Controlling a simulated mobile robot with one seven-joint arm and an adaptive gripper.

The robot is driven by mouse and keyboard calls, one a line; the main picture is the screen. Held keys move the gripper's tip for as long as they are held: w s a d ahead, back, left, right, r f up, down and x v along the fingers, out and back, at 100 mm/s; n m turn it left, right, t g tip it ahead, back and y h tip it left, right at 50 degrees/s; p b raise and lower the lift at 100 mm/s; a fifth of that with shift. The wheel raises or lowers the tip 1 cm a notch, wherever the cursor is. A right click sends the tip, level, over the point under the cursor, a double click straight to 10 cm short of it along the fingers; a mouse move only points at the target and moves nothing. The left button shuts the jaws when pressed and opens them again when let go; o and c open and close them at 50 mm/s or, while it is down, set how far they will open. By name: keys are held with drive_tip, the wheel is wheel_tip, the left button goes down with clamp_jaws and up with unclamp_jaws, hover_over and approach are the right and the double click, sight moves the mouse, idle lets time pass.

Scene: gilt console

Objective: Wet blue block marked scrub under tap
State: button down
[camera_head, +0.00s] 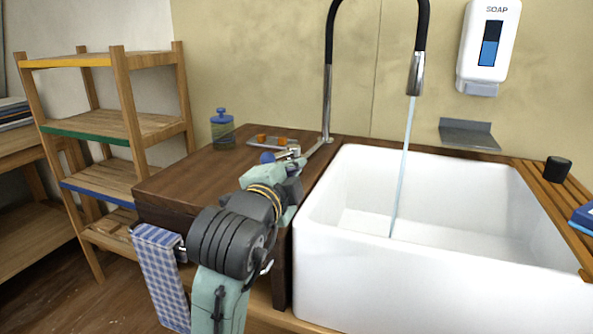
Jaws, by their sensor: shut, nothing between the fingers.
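A blue block (584,217) lies on the slatted wooden rack at the right edge of the view. It is cut off by the frame, and I cannot read any marking on it. The black and chrome tap (416,72) arches over the white sink (460,270), and a thin stream of water (404,160) runs from its spout into the basin. My gripper (298,158) is shut and empty over the dark wooden counter, left of the sink and close to the tap's base. My own arm partly hides it, and I cannot tell whether it touches the tap's lever.
A slatted rack (545,183) spans the sink's right side and holds a black cup (557,169). A soap dispenser (489,45) hangs above a metal shelf (468,134).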

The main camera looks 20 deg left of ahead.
sight(282, 153)
drive_tip(key=w+p, duration=0.1)
drive_tip(key=w, duration=0.5)
drive_tip(key=shift+f, duration=0.15)
drive_tip(key=a, duration=0.1)
drive_tip(key=w+a+f+p, duration=0.1)
drive_tip(key=a, duration=0.1)
drive_tip(key=shift+w, duration=0.2)
drive_tip(key=shift+w+a+f, duration=0.1)
drive_tip(key=shift+a+f, duration=0.2)
drive_tip(key=shift+a, duration=0.1)
drive_tip(key=shift+a+f+b, duration=0.2)
drive_tip(key=shift+a+b, duration=0.25)
drive_tip(key=shift+a, duration=0.4)
drive_tip(key=shift+r, duration=0.1)
drive_tip(key=shift+d, duration=0.1)
